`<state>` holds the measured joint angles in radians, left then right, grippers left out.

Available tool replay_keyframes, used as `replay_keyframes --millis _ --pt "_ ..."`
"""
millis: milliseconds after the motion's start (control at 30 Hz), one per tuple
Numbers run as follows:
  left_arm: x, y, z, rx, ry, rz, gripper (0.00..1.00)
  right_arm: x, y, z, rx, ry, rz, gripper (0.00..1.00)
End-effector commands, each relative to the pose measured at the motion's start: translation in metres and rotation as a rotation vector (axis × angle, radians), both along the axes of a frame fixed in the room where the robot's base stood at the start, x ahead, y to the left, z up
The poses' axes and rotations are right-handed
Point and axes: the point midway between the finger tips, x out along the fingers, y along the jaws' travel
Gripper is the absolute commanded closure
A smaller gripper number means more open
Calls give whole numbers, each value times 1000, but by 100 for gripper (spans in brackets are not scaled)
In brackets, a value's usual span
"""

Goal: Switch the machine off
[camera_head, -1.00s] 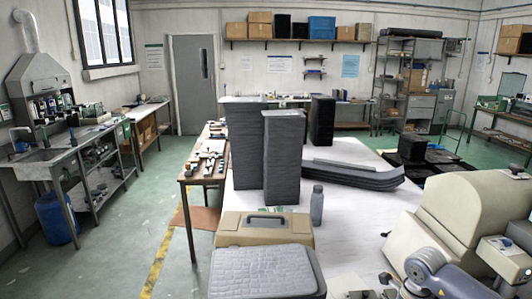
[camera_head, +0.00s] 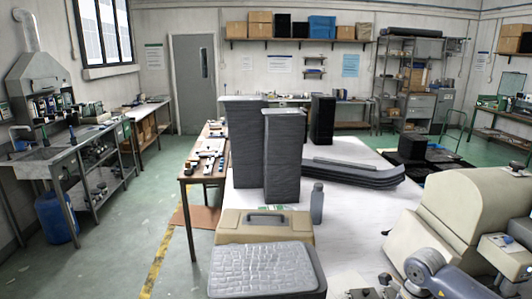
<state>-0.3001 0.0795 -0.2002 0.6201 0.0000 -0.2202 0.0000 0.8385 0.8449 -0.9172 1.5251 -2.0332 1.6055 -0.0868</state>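A large beige machine (camera_head: 465,215) with a rounded housing stands at the right edge of the head view, on or beside the white tabletop. A smaller pale box (camera_head: 503,252) is on its near side, with a small round detail by the picture edge. I cannot tell whether that is a switch, or whether the machine is running. A grey and blue jointed arm part is in front of the machine at the bottom right and hides some of it. I can make out no fingertips of either gripper.
Two tall dark stacks (camera_head: 284,155) stand on the white table (camera_head: 350,230), with curved dark panels (camera_head: 352,174) behind. A grey bottle (camera_head: 317,203), a tan toolbox (camera_head: 264,227) and a grey case (camera_head: 266,270) are nearer.

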Motion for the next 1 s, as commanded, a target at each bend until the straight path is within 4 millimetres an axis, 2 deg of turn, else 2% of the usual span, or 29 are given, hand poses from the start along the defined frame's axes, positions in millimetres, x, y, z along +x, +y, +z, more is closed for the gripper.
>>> replay_keyframes --millis 733,1000 --pt "0 0 -10 1 0 0 60 0 0 -13 -1 1 0 100" --pt "0 0 -3 1 0 0 60 -1 0 -2 -1 3 1 100"
